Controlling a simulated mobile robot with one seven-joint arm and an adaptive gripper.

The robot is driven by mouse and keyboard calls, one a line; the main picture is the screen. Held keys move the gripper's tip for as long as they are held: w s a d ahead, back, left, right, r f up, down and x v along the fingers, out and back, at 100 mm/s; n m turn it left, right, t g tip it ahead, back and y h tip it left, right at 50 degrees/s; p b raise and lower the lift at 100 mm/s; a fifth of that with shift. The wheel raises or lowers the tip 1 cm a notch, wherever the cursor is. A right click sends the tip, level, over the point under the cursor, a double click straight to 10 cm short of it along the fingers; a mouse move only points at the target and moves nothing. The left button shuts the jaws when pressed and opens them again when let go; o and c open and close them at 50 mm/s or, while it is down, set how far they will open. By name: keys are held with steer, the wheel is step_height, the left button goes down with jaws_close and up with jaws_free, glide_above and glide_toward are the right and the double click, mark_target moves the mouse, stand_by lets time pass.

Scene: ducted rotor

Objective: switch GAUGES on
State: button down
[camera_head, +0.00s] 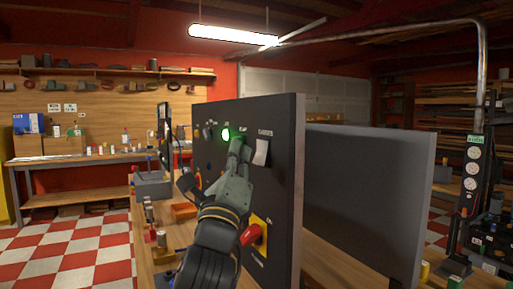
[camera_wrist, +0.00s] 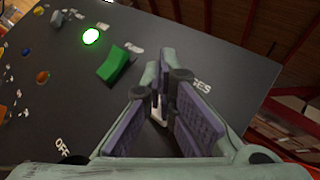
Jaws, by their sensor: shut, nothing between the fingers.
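The GAUGES switch (camera_head: 261,152) is a white rocker on the dark upright panel (camera_head: 280,190), under its label near the panel's right edge. In the wrist view a small part of the white rocker (camera_wrist: 158,113) shows between the fingers, which hide the rest. My gripper (camera_head: 238,148) is shut and empty, in front of the panel just left of the rocker in the head view. In the wrist view my gripper (camera_wrist: 167,85) covers the start of the label, leaving "GES" (camera_wrist: 196,86) readable. I cannot tell whether the fingertips touch the rocker.
A green rocker (camera_wrist: 118,65) and a lit green lamp (camera_wrist: 91,36) sit beside my fingers on the panel. A grey panel (camera_head: 365,190) stands to the right.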

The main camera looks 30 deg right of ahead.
steer(key=a, duration=0.1)
steer(key=a+f+b, duration=0.1)
steer(key=a, duration=0.1)
steer(key=a+f+b, duration=0.1)
steer(key=shift+s+a, duration=0.1)
steer(key=shift+a, duration=0.2)
stand_by(0.5)
